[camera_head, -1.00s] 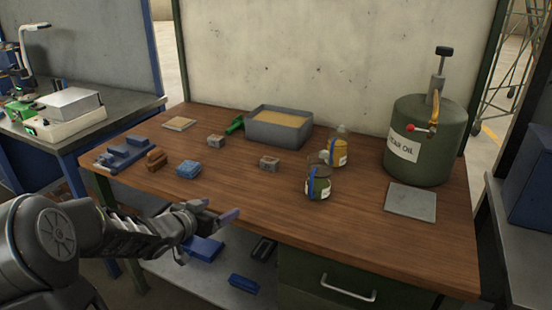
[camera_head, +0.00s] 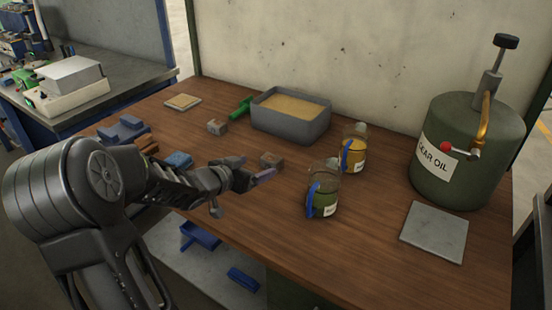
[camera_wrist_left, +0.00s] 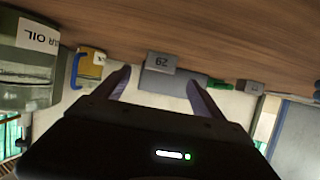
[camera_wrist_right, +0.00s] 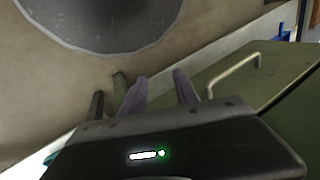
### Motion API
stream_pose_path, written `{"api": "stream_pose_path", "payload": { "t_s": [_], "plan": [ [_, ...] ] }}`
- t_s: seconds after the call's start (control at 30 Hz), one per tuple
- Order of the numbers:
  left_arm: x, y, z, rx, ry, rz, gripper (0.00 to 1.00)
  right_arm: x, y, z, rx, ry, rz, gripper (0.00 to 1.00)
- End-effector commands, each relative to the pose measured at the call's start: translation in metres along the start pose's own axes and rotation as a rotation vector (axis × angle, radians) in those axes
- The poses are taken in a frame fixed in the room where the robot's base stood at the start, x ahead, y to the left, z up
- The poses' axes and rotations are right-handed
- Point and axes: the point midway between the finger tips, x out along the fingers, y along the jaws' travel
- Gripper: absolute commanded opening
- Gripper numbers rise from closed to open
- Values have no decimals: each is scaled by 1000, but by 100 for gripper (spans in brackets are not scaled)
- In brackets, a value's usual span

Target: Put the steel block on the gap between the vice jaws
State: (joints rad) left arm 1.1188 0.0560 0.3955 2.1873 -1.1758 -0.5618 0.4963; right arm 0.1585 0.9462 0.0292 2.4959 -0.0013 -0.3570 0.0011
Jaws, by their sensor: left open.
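A small grey steel block (camera_head: 271,160) sits on the wooden bench; in the left wrist view a marked grey block (camera_wrist_left: 160,63) shows ahead, between the finger lines. A second, similar grey block (camera_head: 217,127) lies farther back. The blue vice (camera_head: 122,130) is at the bench's left end, partly hidden by my arm; its jaw gap is not clear. My left gripper (camera_head: 254,168) is open and empty, just left of and in front of the nearer block, with no contact visible. My right gripper (camera_wrist_right: 158,80) is open and empty, and out of the head view.
A blue block (camera_head: 178,160) and a brown block (camera_head: 147,146) lie near my left arm. A sand-filled grey tray (camera_head: 290,125) stands behind. A green jar (camera_head: 323,190), a yellow jar (camera_head: 353,150), a grey plate (camera_head: 435,232) and a gear oil drum (camera_head: 470,150) are right.

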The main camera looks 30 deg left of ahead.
Motion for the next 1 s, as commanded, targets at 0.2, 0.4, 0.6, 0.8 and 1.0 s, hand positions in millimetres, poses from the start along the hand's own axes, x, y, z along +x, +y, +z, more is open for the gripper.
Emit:
{"api": "stream_pose_path", "payload": {
  "t_s": [0.2,0.4,0.6,0.8,1.0],
  "plan": [
    [5,0,1,0,0,1,80,2,1,0,0,0,0,36],
    [25,0,1,-1,0,2,80,6,2,0,0,1,0,36],
    [26,0,0,0,0,0,80,5,2,0,0,1,0,36],
    [32,0,0,0,0,0,80,7,2,0,0,1,0,36],
    [59,0,-2,-4,2,2,80,12,4,0,0,1,0,36]
  ]
}}
